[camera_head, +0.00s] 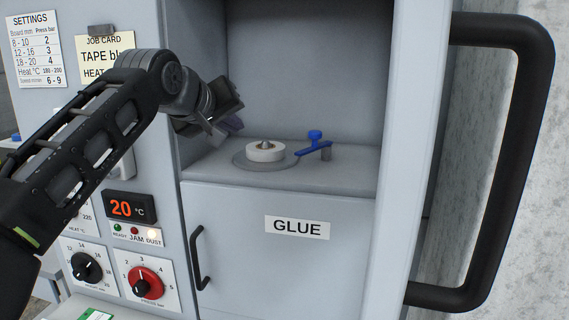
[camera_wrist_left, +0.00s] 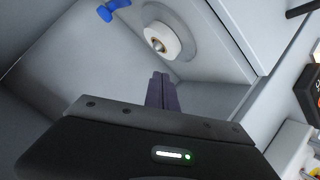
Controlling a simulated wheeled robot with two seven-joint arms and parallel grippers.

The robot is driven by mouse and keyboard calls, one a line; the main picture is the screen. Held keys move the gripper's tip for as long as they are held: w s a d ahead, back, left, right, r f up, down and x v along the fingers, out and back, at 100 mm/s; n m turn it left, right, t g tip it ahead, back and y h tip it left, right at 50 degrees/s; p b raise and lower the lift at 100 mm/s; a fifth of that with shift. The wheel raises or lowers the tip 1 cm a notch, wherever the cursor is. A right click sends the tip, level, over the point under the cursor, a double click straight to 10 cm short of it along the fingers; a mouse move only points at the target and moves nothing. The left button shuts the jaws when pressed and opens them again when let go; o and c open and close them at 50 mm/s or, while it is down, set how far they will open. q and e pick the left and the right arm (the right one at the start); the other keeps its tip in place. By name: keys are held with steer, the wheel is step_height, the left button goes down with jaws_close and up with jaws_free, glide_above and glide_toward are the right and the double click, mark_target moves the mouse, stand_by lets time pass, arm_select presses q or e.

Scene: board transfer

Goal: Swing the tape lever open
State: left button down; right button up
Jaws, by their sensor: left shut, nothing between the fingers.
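The blue tape lever (camera_head: 315,148) sits on the shelf of the open bay, to the right of the tape roll (camera_head: 265,151). Its round blue knob stands up near the middle. The lever's left end reaches to the roll's right edge. The white roll sits on a grey disc around a pointed hub. In the left wrist view the lever (camera_wrist_left: 112,9) is at the top and the roll (camera_wrist_left: 161,41) is right of it. My left gripper (camera_head: 233,126) is shut and empty, at the bay's left side, left of the roll and apart from the lever. Its fingers (camera_wrist_left: 161,90) show together. My right gripper is not seen.
The bay has grey walls and a shelf (camera_head: 352,172). Below is a GLUE door (camera_head: 285,255) with a black handle. Left is a panel with a display (camera_head: 131,207) and dials. A large black handle (camera_head: 530,150) stands at the right.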

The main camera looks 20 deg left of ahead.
arm_select(q)
steer(key=s+d+f+n+t+h+b, duration=0.1)
steer(key=s+d+f+n+t, duration=0.4)
steer(key=n, duration=0.5)
steer(key=d+f, duration=0.2)
steer(key=d, duration=0.1)
steer(key=shift+d, duration=0.4)
steer(key=shift+w, duration=0.1)
glide_toward(315, 141)
steer(key=w+a, duration=0.1)
steer(key=w+a+f, duration=0.1)
steer(key=a, duration=0.1)
steer(key=w+a+f, duration=0.1)
steer(key=shift+w+a+b, duration=0.2)
steer(key=shift+w+b, duration=0.1)
steer(key=shift+w, duration=0.1)
steer(key=shift+d, duration=0.1)
